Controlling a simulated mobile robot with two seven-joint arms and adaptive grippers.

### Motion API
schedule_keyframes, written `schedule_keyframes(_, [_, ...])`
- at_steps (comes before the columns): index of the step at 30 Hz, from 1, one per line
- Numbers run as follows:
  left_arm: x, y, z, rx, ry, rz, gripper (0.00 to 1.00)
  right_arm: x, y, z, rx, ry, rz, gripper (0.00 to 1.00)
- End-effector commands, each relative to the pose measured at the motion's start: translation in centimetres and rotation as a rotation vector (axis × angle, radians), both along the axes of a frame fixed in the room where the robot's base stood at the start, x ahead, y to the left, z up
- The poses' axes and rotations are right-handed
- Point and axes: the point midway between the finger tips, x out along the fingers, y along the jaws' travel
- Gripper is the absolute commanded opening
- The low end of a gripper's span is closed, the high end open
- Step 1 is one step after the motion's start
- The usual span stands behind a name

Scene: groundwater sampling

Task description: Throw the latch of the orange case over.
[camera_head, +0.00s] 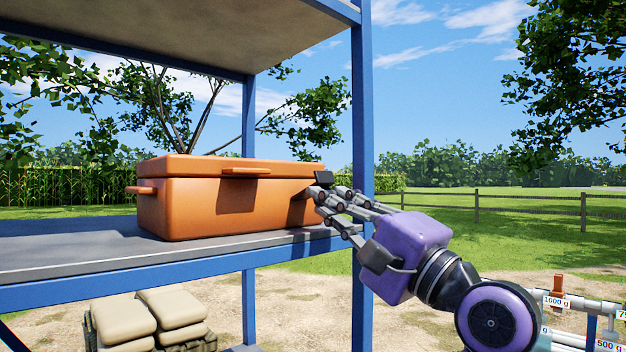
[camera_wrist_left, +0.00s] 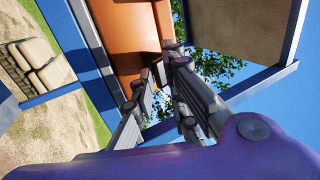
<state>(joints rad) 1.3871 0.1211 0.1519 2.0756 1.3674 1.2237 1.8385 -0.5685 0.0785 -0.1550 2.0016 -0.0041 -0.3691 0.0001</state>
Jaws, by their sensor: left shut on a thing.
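The orange case (camera_head: 210,210) sits shut on the grey shelf, its lid level. One orange handle juts from its left end and an orange tab is on the front of its lid. My left gripper (camera_head: 320,191) reaches in from the right, its fingertips closed at the case's right end just below the lid. In the left wrist view its fingers (camera_wrist_left: 165,62) are close together against the orange case (camera_wrist_left: 130,35). The latch is mostly hidden by the fingers; the grip appears to be on it. My right gripper is not in view.
The grey shelf (camera_head: 60,248) has blue rails, and a blue post (camera_head: 361,120) stands close behind the fingers. An upper shelf hangs above the case. Sandbags (camera_head: 170,312) are stacked below. A rack with labelled weights (camera_head: 556,300) stands at the lower right.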

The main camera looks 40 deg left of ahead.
Motion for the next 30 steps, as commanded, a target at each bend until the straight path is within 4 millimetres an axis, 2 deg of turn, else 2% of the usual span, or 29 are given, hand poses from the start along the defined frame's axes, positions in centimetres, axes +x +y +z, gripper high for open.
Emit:
schedule_keyframes(13, [0.1, 0.2, -1.0, 0.036, 0.0, -0.001, 0.0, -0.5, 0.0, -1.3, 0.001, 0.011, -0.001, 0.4])
schedule_keyframes(22, [0.1, 0.2, -1.0, 0.041, -0.001, -0.001, 0.0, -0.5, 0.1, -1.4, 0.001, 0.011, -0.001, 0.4])
schedule_keyframes(23, [0.1, 0.2, -1.0, 0.041, -0.001, -0.001, 0.16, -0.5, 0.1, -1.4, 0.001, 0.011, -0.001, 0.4])
schedule_keyframes(26, [0.1, 0.2, -1.0, 0.042, -0.002, -0.001, 0.29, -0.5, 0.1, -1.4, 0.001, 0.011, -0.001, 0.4])
schedule_keyframes(30, [0.1, 0.2, -1.0, 0.043, -0.002, -0.001, 0.3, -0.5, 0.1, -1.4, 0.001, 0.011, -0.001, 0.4])
